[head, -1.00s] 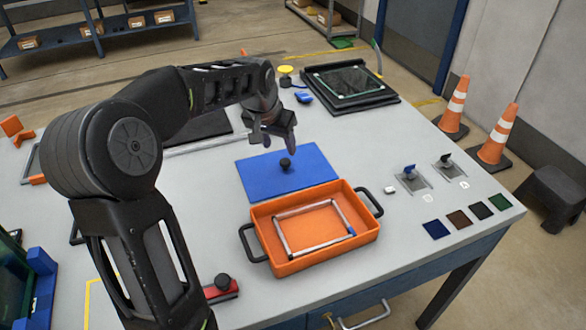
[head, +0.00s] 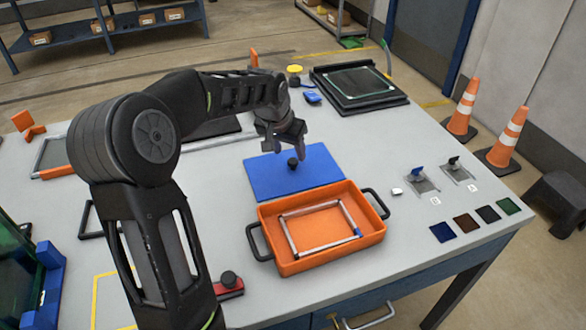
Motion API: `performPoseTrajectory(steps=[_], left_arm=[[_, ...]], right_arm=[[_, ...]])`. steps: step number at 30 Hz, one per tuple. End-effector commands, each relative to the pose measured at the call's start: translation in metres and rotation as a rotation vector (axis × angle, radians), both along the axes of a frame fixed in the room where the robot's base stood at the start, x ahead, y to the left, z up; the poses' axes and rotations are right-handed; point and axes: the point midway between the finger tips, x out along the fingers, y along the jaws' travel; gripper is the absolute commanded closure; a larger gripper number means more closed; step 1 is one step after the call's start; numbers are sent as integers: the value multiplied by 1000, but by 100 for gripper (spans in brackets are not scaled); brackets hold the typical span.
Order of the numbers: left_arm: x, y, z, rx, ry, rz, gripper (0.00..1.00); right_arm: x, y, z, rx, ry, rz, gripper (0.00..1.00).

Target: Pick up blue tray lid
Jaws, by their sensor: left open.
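The blue tray lid (head: 270,181) is a flat blue plate lying on the table behind the orange tray, with a black knob (head: 293,163) near its middle. My left gripper (head: 290,150) is open, fingers pointing down, just above and behind the knob. I cannot tell whether the fingertips are beside the knob or still above it; they do not close on it. The orange tray (head: 275,252) stands uncovered in front of the lid, with black handles and a silver frame (head: 318,232) inside. My right gripper is not in view.
A black square fixture (head: 360,88) stands at the back right. Two small clamps (head: 420,180) and several colour swatches (head: 442,232) lie to the right. A red block with a black knob (head: 229,284) is at the front. Orange cones (head: 506,140) stand beyond the table.

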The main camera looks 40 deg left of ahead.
Motion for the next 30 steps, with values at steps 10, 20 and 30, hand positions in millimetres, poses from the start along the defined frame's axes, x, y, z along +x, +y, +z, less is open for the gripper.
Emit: performPoseTrajectory(steps=[10, 20, 30], left_arm=[[15, 1, -42, -3, 2, 0, 47], [17, 2, -43, 0, 0, 1, 47], [17, 2, -43, -1, 0, 1, 51]], right_arm=[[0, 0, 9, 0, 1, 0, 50], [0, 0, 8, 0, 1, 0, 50], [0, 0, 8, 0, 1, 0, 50]])
